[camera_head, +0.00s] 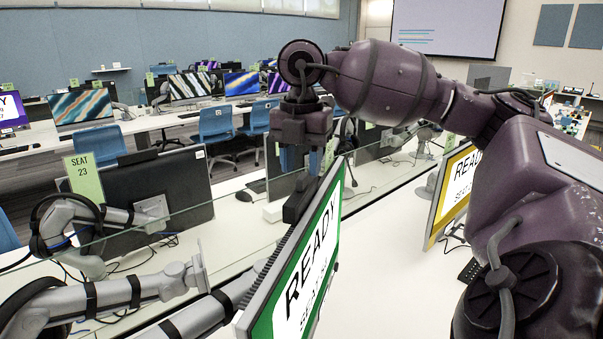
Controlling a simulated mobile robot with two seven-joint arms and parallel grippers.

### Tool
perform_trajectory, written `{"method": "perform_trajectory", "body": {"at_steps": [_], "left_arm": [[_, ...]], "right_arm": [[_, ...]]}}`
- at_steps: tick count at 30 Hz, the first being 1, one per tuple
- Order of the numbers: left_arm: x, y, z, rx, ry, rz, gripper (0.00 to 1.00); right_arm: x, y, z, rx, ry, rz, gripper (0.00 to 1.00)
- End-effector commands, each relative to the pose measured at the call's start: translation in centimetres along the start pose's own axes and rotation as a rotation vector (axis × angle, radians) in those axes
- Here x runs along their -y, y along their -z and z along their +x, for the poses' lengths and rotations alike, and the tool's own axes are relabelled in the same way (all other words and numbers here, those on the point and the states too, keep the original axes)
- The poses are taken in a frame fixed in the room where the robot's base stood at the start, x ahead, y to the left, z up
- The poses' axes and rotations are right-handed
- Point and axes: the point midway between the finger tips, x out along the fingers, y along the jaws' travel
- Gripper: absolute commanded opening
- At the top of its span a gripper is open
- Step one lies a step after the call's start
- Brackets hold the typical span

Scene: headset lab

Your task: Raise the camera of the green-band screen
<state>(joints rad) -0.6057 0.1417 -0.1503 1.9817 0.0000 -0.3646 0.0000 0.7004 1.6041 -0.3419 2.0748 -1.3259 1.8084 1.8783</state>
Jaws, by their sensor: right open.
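The green-band screen (302,275) stands at the lower middle, turned obliquely, with READY on its white face. Its dark camera block (297,202) is at the top edge, towards the far end of the screen. My right gripper (301,172) points down just above the camera block, with its fingers apart. I cannot tell whether the fingers touch the block or reach around it. My left gripper is not in view.
A yellow-band screen (455,193) stands to the right, partly behind my right arm. A low glass divider (225,235) runs behind the green-band screen. Grey monitor arms (130,290) fill the lower left. The white desk (385,285) is clear between the two screens.

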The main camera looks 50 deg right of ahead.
Motion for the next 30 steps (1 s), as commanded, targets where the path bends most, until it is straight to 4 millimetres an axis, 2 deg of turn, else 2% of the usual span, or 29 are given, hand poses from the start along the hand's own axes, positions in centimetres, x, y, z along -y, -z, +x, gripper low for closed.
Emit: {"method": "perform_trajectory", "body": {"at_steps": [6,13,19,30], "left_arm": [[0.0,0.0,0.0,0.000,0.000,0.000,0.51],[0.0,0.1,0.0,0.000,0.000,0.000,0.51],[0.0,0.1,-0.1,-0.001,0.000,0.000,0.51],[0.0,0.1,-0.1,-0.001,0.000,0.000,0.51]], "right_arm": [[-0.1,0.0,-4.0,0.001,-0.006,0.000,0.40],[-0.1,0.0,-7.0,0.001,-0.004,-0.001,0.40],[0.0,0.0,-8.2,0.001,-0.002,-0.001,0.40],[0.0,0.0,-8.3,0.001,-0.001,-0.001,0.40]]}}
